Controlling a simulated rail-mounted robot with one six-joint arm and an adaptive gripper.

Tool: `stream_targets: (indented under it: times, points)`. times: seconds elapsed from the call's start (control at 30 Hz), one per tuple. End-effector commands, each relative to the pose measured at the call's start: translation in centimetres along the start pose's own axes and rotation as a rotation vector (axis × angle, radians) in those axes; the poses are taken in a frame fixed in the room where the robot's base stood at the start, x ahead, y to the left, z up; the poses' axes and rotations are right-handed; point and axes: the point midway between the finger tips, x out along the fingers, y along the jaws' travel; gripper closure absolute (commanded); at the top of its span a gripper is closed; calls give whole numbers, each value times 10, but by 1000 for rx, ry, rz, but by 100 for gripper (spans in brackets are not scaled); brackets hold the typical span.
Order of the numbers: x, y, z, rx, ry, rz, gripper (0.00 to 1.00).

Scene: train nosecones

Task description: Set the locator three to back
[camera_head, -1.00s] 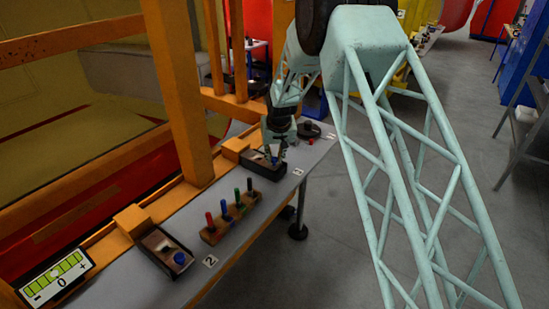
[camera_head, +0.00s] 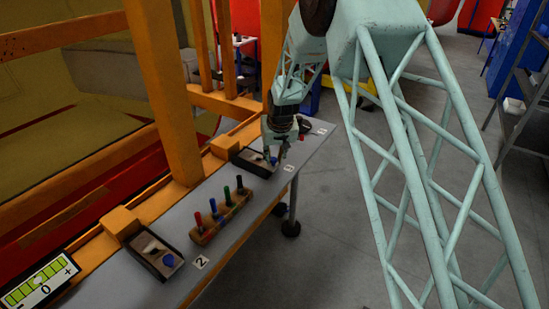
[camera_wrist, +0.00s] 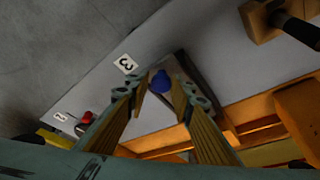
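Locator three is a dark shallow box (camera_head: 243,163) with a blue knob, beside the label 3 (camera_head: 289,168) on the grey bench. In the wrist view its blue knob (camera_wrist: 160,82) shows between the fingertips of my gripper (camera_wrist: 158,84), and the upside-down label 3 (camera_wrist: 126,64) lies beside it. The fingers are spread, with gaps on both sides of the knob. I cannot tell how far above the knob they are. In the head view my gripper (camera_head: 278,153) points down over the box and partly hides it.
A similar box (camera_head: 157,254) with a blue knob stands beside label 2 (camera_head: 201,262). A wooden rack (camera_head: 220,217) with several coloured handles stands between the boxes. A gauge panel (camera_head: 42,282) is at lower left. Orange posts (camera_head: 163,90) rise along the bench's left side.

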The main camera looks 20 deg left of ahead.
Motion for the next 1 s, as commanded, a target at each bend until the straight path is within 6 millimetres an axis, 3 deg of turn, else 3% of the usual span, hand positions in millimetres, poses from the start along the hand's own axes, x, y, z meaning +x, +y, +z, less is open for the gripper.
stream_targets:
  times: [0.1, 0.57, 1.0]
  points:
    - [0, 1, 0, 1, 1, 0, 68]
    - [-3, 0, -1, 1, 3, 0, 68]
    - [-37, 0, -2, 1, 5, 0, 68]
